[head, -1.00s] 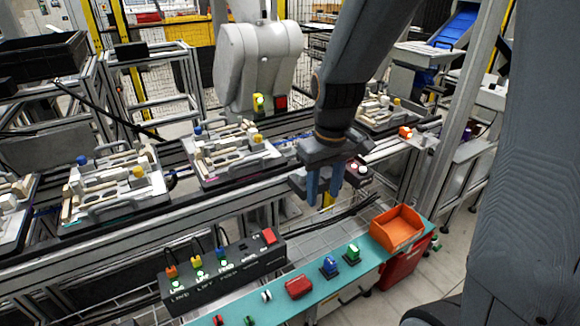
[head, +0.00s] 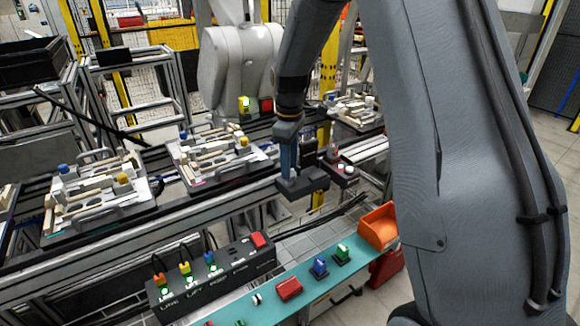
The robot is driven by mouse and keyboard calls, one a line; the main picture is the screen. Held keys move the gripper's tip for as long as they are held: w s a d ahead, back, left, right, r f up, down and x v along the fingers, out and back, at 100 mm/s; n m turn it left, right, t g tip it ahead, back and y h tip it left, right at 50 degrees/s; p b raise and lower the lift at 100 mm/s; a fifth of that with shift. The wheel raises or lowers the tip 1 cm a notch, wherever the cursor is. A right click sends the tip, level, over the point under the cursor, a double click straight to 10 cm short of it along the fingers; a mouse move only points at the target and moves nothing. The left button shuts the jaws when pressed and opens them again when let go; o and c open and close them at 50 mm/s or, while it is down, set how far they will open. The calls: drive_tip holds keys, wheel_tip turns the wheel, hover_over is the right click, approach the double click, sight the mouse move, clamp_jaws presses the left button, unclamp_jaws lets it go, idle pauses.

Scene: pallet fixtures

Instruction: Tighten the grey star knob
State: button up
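My gripper (head: 288,162) hangs beside the conveyor, right of the middle pallet fixture. Pallet fixtures stand in a row on the conveyor: a left one (head: 92,214), a middle one (head: 222,176) and a far right one (head: 352,124). Blue knobs (head: 183,135) and yellow knobs (head: 244,142) show on them. I cannot pick out a grey star knob at this size; my arm hides part of the scene.
An orange bin (head: 378,227) is at the shelf's right end. A white robot (head: 240,75) stands behind the conveyor. A dark block (head: 302,186) lies near my fingertips.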

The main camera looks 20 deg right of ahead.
drive_tip(key=shift+f, duration=0.9)
drive_tip(key=c, duration=0.8)
